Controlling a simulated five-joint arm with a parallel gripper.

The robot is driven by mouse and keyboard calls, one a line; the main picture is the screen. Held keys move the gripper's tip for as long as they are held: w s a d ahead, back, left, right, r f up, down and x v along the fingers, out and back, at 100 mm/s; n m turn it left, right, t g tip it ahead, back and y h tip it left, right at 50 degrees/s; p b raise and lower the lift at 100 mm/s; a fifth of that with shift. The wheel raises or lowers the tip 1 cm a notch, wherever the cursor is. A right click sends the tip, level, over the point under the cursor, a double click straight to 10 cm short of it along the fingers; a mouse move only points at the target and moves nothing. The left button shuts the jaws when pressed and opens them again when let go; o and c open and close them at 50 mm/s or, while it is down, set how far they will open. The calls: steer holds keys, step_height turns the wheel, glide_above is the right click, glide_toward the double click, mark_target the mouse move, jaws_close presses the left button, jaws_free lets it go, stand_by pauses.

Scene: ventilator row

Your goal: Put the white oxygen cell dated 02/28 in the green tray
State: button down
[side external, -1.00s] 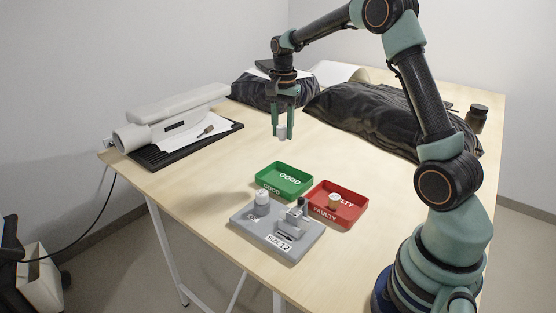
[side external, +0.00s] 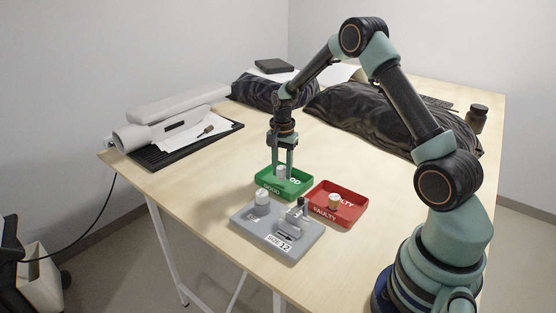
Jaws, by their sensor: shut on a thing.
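My gripper (side external: 282,170) points down over the green tray (side external: 296,190) and is shut on a small white cell (side external: 281,171). The cell is inside the outline of the tray in this view; I cannot tell whether it touches the tray floor. The date on the cell is too small to read. The green tray bears the word GOOD and stands behind the grey block. Another white cell (side external: 262,197) stands on the left part of the grey block (side external: 256,228).
A red tray (side external: 357,214) marked FAULTY, right of the green one, holds a small tan-and-white cell (side external: 334,201). A metal fixture (side external: 294,216) stands on the grey block. Black bags (side external: 375,115) lie behind. The table between is clear.

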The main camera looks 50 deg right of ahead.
mark_target(282, 167)
steer(key=shift+f, duration=0.35)
steer(key=shift+f, duration=0.25)
steer(key=c, duration=0.5)
jaws_free()
step_height(282, 167, up, 13)
steer(key=s+a+r+n+t, duration=0.3)
steer(key=s+a+r+n, duration=0.35)
steer(key=a+r, duration=0.3)
steer(key=shift+s+a+r+n+t, duration=0.1)
steer(key=shift+s+a+n+t, duration=0.35)
steer(key=shift+s+a+n, duration=0.95)
steer(key=shift+s+a+r+n+t, duration=0.1)
steer(key=shift+s+a+n+t, duration=0.3)
steer(key=shift+s+a+n, duration=0.95)
steer(key=shift+s+a+n+t, duration=0.45)
steer(key=shift+s+a+n, duration=0.25)
steer(key=shift+s+n, duration=1.4)
